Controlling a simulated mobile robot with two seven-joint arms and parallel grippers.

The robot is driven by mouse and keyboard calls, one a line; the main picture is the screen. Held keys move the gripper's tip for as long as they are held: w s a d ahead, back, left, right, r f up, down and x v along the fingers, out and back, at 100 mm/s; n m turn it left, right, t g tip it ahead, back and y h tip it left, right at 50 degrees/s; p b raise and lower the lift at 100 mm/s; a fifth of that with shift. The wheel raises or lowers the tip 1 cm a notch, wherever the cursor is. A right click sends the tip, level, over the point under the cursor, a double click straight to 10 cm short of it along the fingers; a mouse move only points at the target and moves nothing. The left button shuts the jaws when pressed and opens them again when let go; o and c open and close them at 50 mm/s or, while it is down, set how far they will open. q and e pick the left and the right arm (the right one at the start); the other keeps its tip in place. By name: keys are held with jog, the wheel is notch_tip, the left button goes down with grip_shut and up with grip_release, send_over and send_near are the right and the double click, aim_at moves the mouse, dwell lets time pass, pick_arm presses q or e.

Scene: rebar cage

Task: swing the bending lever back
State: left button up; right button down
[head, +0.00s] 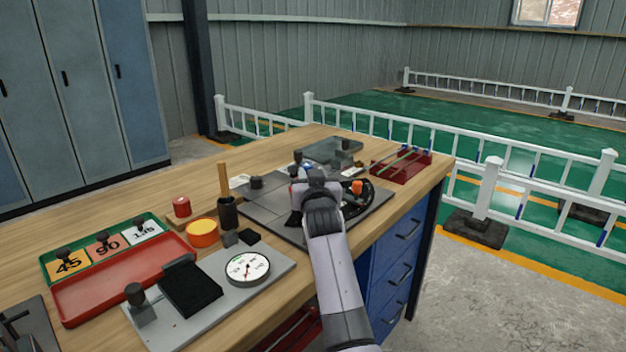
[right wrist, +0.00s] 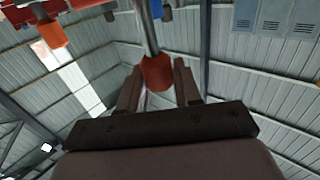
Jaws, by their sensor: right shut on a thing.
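The bending lever shows in the right wrist view as a metal rod with a red-orange grip (right wrist: 157,72). The grip sits between the two fingers of my right gripper (right wrist: 158,88), which is shut on it. In the head view my right gripper (head: 317,180) is over the bender's dark base plate (head: 262,210) and hides most of the lever. A dark curved bender part (head: 372,200) with an orange piece (head: 357,187) shows just right of the gripper.
A red rack with rods (head: 402,162) stands at the bench's far right. A red tray (head: 110,285), angle cards (head: 107,246), a dial gauge (head: 247,267) on a grey plate, an orange tape roll (head: 202,232) and a dark cup (head: 228,212) crowd the left and front.

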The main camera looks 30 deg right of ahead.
dwell(0.3)
jog(key=c, duration=0.9)
grip_release()
jog(key=shift+s, duration=0.1)
